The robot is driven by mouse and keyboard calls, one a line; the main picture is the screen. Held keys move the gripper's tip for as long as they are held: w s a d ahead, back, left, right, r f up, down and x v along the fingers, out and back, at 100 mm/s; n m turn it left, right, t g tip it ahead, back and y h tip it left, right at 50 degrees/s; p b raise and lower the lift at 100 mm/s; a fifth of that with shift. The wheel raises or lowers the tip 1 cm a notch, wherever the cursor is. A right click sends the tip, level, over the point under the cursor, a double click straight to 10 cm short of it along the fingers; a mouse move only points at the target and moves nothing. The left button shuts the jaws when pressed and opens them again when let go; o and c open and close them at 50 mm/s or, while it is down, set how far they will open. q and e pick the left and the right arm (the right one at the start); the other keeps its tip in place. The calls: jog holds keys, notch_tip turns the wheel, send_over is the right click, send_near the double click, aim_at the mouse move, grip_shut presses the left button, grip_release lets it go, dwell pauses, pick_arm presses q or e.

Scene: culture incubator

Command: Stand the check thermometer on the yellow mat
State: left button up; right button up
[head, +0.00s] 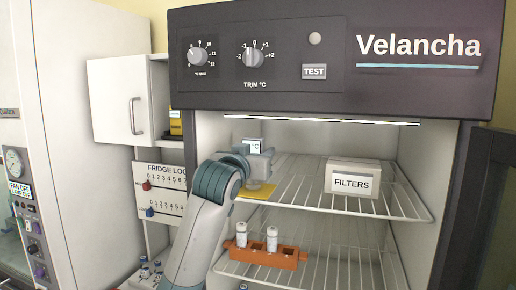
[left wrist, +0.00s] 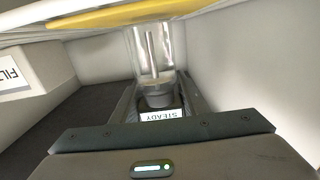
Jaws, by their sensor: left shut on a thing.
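The check thermometer (head: 254,146) is in my left gripper (head: 260,163), upright, with its °C display on top. In the left wrist view, which is upside down, my left gripper (left wrist: 160,105) is shut on its dark head, where a "STEADY" label (left wrist: 162,116) shows. Its clear glass bottle (left wrist: 154,50), with a probe inside, points down to the yellow mat (head: 268,191). The mat also shows in the left wrist view (left wrist: 130,15). The bottle's base is over the mat; I cannot tell whether it touches. My right gripper is not in view.
A white FILTERS box (head: 353,178) stands on the same wire shelf (head: 310,199), right of the mat. An orange rack (head: 285,260) with two white-capped vials is on the shelf below. The incubator's side wall (head: 208,135) is close on the left.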

pick_arm(q)
jog(key=shift+f, duration=0.2)
jog(key=o, duration=1.2)
jog(key=shift+c, duration=0.2)
jog(key=shift+r, duration=0.15)
jog(key=shift+s+a+b, duration=0.1)
jog(key=shift+s+b, duration=0.35)
jog(key=shift+s, duration=0.05)
jog(key=b+v, duration=0.4)
jog(key=v, duration=0.7)
